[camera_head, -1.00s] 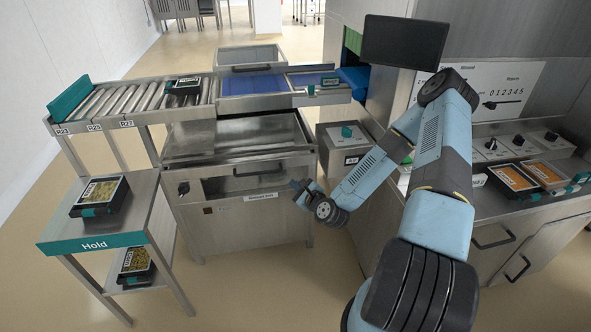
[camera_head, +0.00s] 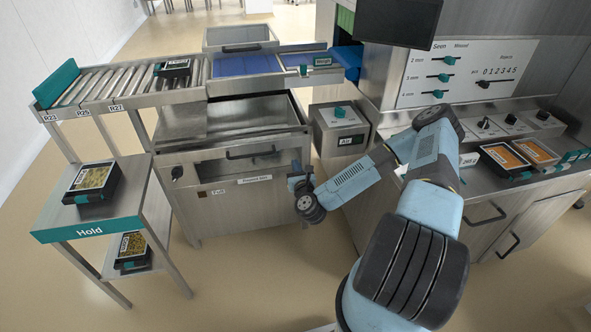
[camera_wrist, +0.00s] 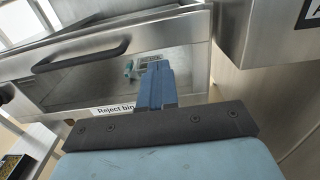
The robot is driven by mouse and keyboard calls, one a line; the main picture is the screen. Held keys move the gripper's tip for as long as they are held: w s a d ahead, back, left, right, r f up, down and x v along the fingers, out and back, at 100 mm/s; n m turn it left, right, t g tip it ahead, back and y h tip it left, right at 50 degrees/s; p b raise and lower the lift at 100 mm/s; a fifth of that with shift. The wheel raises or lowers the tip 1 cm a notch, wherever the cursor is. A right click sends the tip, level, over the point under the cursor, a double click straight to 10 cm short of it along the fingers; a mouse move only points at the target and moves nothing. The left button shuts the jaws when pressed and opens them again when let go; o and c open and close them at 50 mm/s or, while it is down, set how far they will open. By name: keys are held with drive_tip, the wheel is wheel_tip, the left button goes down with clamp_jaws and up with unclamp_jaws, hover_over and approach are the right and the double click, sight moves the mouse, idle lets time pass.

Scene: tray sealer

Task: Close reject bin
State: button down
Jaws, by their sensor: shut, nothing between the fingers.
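The reject bin (camera_head: 222,207) is a steel cabinet under the conveyor, with a "Reject bin" label and a dark bar handle (camera_head: 250,153) on its front. Its front panel appears to stand out from the body, with a gap along the top edge. In the wrist view the bin front (camera_wrist: 190,65) fills the middle, with its handle (camera_wrist: 80,56) at upper left. My gripper (camera_head: 295,182) is at the bin's right front corner. In the wrist view its fingers (camera_wrist: 156,70) are together and empty, pointing at the front panel, right of the handle; contact cannot be told.
A Hold table (camera_head: 90,232) with trays stands left of the bin. A grey box with a green knob (camera_head: 340,128) stands right of it, and the control counter (camera_head: 480,190) is further right. Open floor lies in front of the bin.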

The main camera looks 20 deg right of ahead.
sight(289, 145)
drive_tip(key=w, duration=1)
drive_tip(key=shift+d, duration=0.15)
